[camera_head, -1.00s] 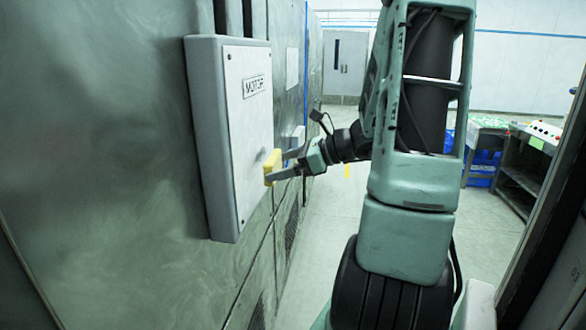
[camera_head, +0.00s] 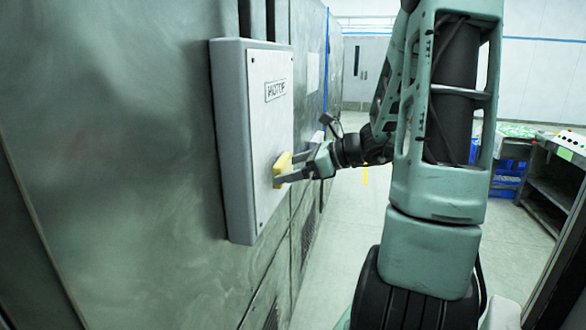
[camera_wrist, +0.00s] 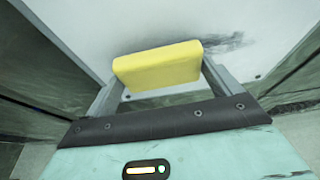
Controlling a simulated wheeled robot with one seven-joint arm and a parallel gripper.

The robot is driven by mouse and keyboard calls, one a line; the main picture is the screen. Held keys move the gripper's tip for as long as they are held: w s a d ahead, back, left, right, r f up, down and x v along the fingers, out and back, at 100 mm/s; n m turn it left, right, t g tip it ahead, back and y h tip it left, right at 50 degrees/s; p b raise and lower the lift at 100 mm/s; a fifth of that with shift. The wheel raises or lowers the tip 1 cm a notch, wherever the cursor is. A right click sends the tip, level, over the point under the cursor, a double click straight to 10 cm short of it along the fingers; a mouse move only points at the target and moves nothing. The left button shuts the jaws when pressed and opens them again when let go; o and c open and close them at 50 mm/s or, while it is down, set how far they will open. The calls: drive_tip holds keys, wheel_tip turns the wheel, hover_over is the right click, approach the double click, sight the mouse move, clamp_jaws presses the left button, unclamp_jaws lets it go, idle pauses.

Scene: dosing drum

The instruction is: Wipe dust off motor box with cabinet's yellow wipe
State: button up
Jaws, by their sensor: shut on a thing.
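The motor box (camera_head: 268,120) is a pale grey panel with a "MOTOR" label, fixed to the green wall at the left of the head view. My gripper (camera_head: 290,167) is shut on the yellow wipe (camera_head: 282,171) and holds it at the box's front face, lower middle. In the wrist view the yellow wipe (camera_wrist: 158,67) sits between my finger ends, against or very close to the pale box face (camera_wrist: 170,22). A dark dust smear (camera_wrist: 225,43) shows at the wipe's upper right. The face just behind the wipe is hidden.
The green metal wall (camera_head: 120,160) runs along the left. A floor aisle (camera_head: 335,240) lies open beyond and right of the box. A bench with a control panel (camera_head: 565,150) and blue crates (camera_head: 507,178) stand at the right.

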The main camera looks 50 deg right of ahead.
sight(291, 161)
drive_tip(key=shift+w+a, duration=0.35)
drive_tip(key=shift+w, duration=0.55)
drive_tip(key=shift+w+d+p, duration=0.2)
drive_tip(key=shift+w+d, duration=0.1)
drive_tip(key=shift+d, duration=0.55)
drive_tip(key=shift+w+d+p, duration=0.15)
drive_tip(key=shift+w+d, duration=0.1)
drive_tip(key=shift+d, duration=0.6)
drive_tip(key=w+d+p, duration=0.3)
drive_tip(key=w+d, duration=0.1)
drive_tip(key=d, duration=0.5)
drive_tip(key=shift+w+d, duration=0.15)
drive_tip(key=shift+d, duration=0.2)
drive_tip(key=shift+s+a+b, duration=0.55)
drive_tip(key=shift+s+a, duration=0.35)
drive_tip(key=shift+a, duration=1.3)
drive_tip(key=shift+s+a+b, duration=0.5)
drive_tip(key=shift+s+a, duration=0.4)
drive_tip(key=shift+a, duration=1.3)
drive_tip(key=shift+s+a+b, duration=0.55)
drive_tip(key=shift+s+a, duration=0.35)
drive_tip(key=shift+a, duration=1.3)
